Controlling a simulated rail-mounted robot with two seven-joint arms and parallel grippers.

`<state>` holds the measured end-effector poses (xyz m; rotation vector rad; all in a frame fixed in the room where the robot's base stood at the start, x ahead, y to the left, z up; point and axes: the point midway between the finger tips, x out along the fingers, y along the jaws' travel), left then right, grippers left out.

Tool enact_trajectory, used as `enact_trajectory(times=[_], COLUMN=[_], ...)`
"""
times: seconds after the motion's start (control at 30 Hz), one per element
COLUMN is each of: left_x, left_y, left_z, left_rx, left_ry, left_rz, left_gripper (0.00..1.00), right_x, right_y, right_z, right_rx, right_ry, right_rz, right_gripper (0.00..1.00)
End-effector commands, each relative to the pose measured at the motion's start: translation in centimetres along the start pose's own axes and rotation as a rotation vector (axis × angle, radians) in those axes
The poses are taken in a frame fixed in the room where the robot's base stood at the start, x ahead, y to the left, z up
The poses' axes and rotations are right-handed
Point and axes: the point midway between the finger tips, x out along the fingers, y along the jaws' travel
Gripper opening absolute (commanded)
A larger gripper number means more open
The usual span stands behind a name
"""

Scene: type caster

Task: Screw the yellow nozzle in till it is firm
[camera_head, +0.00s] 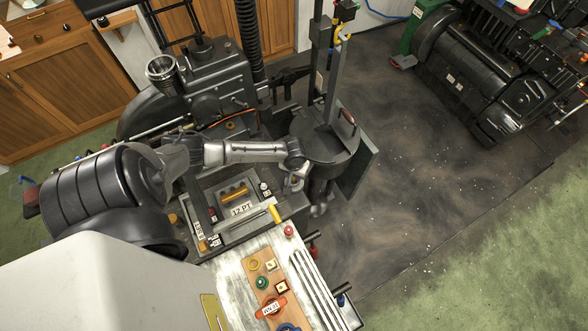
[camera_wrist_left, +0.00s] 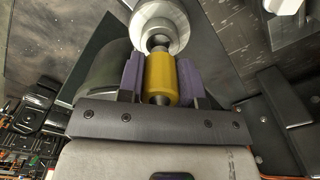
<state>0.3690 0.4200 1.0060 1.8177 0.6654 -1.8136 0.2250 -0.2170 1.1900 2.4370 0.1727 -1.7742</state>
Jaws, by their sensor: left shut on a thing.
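The yellow nozzle (camera_wrist_left: 161,78) is a short yellow cylinder with dark metal ends. In the left wrist view it stands between the two purple finger pads of my left gripper (camera_wrist_left: 161,84), which is shut on it. Its far dark end meets or lies just in front of a pale round metal fitting (camera_wrist_left: 160,22); I cannot tell how deep it sits. In the head view my left gripper (camera_head: 294,182) is at the side of the dark caster, below a round dark pot (camera_head: 325,143). The nozzle cannot be made out there. My right gripper is not in view.
Below the gripper is a panel labelled "12 PT" (camera_head: 242,209) and a yellow handle (camera_head: 275,213). A wooden board (camera_head: 250,283) with coloured rings and knobs lies on the pale bench. Another black machine (camera_head: 490,80) stands at upper right; open floor lies between.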

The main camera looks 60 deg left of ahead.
Motion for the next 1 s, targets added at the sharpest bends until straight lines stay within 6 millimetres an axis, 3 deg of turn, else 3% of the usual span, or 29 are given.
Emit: enact_trajectory(times=[1.0], left_x=[1.9], left_y=[0.0], left_z=[0.0], left_rx=[0.0], left_ry=[0.0], left_rz=[0.001], left_gripper=[0.09], right_x=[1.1], right_y=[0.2], right_z=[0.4], right_rx=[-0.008], right_ry=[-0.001], right_rz=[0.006], right_gripper=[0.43])
